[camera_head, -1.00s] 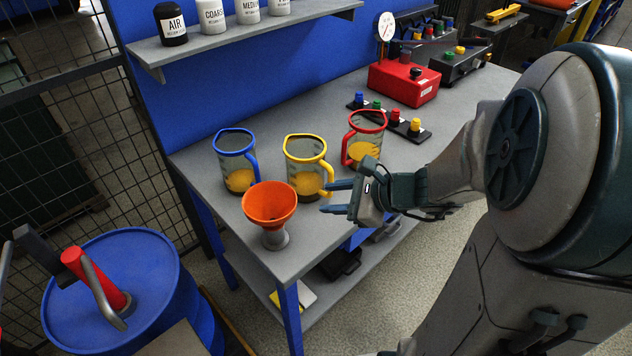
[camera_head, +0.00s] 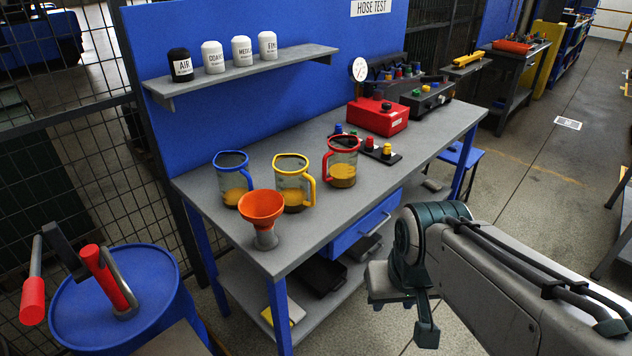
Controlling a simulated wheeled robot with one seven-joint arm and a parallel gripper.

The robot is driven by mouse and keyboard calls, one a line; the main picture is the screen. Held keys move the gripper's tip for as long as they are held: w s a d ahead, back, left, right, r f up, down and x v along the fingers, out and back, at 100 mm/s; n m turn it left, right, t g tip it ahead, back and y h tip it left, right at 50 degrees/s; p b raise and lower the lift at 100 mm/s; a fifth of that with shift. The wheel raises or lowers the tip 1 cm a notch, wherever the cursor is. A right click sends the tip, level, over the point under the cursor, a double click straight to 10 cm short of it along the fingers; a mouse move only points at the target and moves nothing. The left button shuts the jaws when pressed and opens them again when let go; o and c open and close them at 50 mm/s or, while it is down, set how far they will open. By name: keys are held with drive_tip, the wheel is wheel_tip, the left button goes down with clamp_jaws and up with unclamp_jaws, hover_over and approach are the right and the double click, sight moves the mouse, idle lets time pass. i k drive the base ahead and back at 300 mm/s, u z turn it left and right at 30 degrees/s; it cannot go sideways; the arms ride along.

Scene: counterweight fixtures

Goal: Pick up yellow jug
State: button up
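The yellow jug (camera_head: 291,181), a clear jug with a yellow rim and handle, stands upright on the grey workbench (camera_head: 350,218). It holds some amber-yellow contents, and its handle faces right. The orange funnel (camera_head: 261,208) stands in front and to its left, overlapping its lower left edge in the view. My gripper (camera_head: 405,308) is in front of the bench, to the right of and lower than the jug, well apart from it. My own wrist partly hides it, and I cannot make out the gap between its fingers. No jug is with it.
A blue-rimmed jug (camera_head: 232,180) stands left of the yellow one, and a red-rimmed jug (camera_head: 342,162) stands right of it. A red box (camera_head: 377,116) with a gauge is farther back. A shelf (camera_head: 245,75) with labelled bottles is above. A blue drum (camera_head: 120,290) stands at lower left.

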sight(291, 176)
drive_tip(key=z, duration=0.35)
drive_tip(key=k, duration=0.9)
drive_tip(key=z, duration=0.65)
drive_tip(key=i, duration=1.4)
drive_tip(key=u, duration=0.8)
drive_tip(key=i, duration=0.85)
drive_tip(key=u, duration=1.3)
drive_tip(key=i, duration=0.35)
drive_tip(key=u, duration=0.3)
